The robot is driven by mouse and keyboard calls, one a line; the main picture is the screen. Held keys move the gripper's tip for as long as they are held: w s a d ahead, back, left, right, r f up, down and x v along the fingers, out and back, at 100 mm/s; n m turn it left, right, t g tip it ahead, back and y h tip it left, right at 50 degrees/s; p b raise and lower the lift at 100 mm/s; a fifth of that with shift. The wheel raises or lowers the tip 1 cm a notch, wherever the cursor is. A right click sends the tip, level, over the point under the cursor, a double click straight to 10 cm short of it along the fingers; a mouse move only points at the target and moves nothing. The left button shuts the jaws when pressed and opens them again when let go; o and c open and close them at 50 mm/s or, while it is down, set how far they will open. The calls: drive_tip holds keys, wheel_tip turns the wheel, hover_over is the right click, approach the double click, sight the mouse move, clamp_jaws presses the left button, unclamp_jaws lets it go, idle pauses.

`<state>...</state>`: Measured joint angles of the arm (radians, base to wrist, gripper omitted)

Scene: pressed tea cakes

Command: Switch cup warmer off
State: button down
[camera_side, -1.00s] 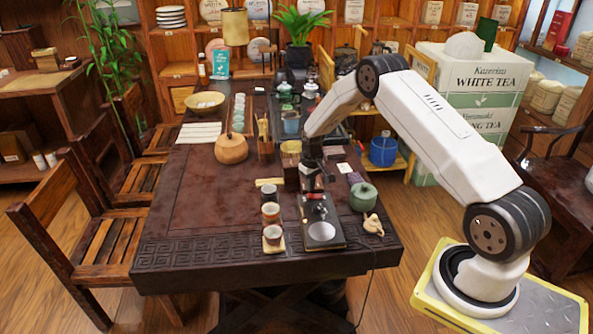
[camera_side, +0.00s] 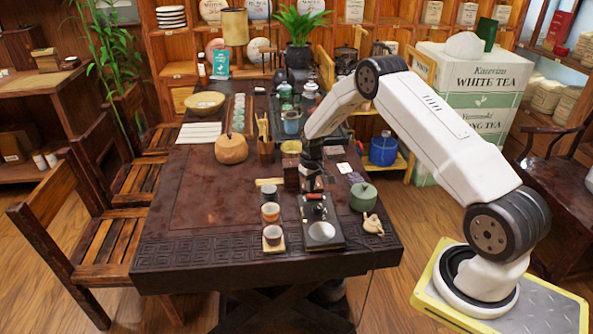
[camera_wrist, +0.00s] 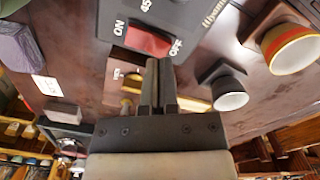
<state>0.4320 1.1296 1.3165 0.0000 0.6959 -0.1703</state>
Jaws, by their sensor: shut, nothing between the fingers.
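The cup warmer (camera_side: 336,238) is a dark flat unit with a round pale plate, near the front edge of the table. In the wrist view its dark panel (camera_wrist: 190,18) carries a red rocker switch (camera_wrist: 149,40), with ON printed at its left and OFF at its right. I cannot tell which side of the switch is pressed. My gripper (camera_wrist: 158,62) is shut and empty, its tips just below the switch in the picture; contact is unclear. In the side view my gripper (camera_side: 317,188) is over the far end of the warmer.
Three small cups stand left of the warmer, the nearest (camera_side: 273,234) on a coaster. A green lidded jar (camera_side: 363,196) and a small tan figurine (camera_side: 373,224) stand to its right. The table's (camera_side: 205,205) left half is mostly clear.

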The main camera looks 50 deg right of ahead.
sight(309, 196)
drive_tip(key=shift+f, duration=1.05)
idle(1.0)
drive_tip(key=shift+r, duration=3.5)
drive_tip(key=shift+a+r, duration=0.45)
drive_tip(key=s+a+r+n+t, duration=0.1)
drive_tip(key=s+a+r, duration=0.5)
drive_tip(key=a, duration=0.3)
drive_tip(key=s+a+r+n+t, duration=0.1)
drive_tip(key=s+a+r, duration=0.55)
drive_tip(key=a, duration=0.25)
drive_tip(key=s+a+n, duration=0.1)
drive_tip(key=s+a, duration=0.2)
drive_tip(key=s, duration=0.5)
drive_tip(key=shift+s+a+r+t, duration=0.15)
drive_tip(key=shift+s+a+t, duration=0.1)
drive_tip(key=shift+a+t, duration=0.1)
